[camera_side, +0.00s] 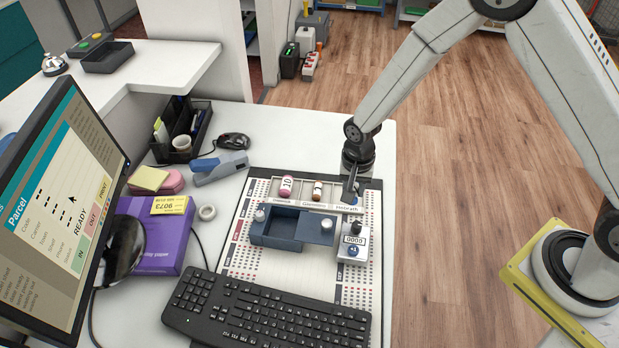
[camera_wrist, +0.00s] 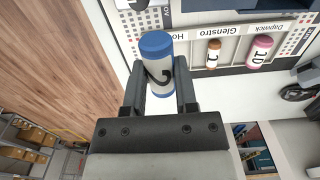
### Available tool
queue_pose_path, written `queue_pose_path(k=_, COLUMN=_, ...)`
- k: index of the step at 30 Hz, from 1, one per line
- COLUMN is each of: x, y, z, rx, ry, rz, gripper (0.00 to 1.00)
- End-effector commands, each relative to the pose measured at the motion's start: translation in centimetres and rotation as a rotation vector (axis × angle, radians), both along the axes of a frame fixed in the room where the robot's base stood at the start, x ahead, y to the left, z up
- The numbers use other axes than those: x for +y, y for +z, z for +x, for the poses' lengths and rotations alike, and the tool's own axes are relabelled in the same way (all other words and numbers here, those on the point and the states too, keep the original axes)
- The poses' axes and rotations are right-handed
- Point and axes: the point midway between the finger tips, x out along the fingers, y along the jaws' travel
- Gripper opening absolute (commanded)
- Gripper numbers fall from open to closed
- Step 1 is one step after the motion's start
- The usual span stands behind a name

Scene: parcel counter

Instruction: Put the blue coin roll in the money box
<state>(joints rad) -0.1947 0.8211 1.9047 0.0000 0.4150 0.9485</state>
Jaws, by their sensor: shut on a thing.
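My gripper (camera_wrist: 160,85) is shut on the blue coin roll (camera_wrist: 157,65), which has a white band with a dark numeral and blue ends. In the side view my gripper (camera_side: 352,190) is above the right end of the labelled coin tray (camera_side: 301,203); the roll is mostly hidden there. The dark blue money box (camera_side: 275,243) lies on the mat in front of the tray, left of my gripper. Its left part is an open, empty-looking compartment; a flat lid part with a pale knob covers the right.
A counter device (camera_side: 353,243) stands right of the box. The keyboard (camera_side: 268,312) is in front; a stapler (camera_side: 220,167) and purple box (camera_side: 155,235) are left.

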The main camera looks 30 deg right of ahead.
Motion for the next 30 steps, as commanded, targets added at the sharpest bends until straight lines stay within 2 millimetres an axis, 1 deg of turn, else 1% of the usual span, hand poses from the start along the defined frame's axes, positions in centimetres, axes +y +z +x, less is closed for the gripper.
queue_pose_path(k=1, x=1.3, y=-0.1, z=0.9, rx=-0.002, ry=0.003, rz=0.001, gripper=0.00)
queue_pose_path(k=6, x=5.0, y=-0.4, z=3.1, rx=-0.002, ry=-0.006, rz=0.001, gripper=0.00)
queue_pose_path(k=12, x=9.5, y=-0.5, z=5.0, rx=-0.001, ry=-0.015, rz=0.001, gripper=0.00)
queue_pose_path(k=15, x=11.3, y=-0.6, z=5.5, rx=-0.001, ry=-0.020, rz=0.001, gripper=0.00)
queue_pose_path(k=18, x=12.6, y=-0.6, z=5.9, rx=0.000, ry=-0.024, rz=0.000, gripper=0.00)
queue_pose_path(k=21, x=13.5, y=-0.6, z=6.1, rx=-0.001, ry=-0.027, rz=0.001, gripper=0.00)
queue_pose_path(k=24, x=13.9, y=-0.5, z=6.2, rx=0.000, ry=-0.029, rz=0.000, gripper=0.00)
queue_pose_path(k=30, x=14.0, y=-0.6, z=6.2, rx=0.000, ry=-0.030, rz=0.000, gripper=0.00)
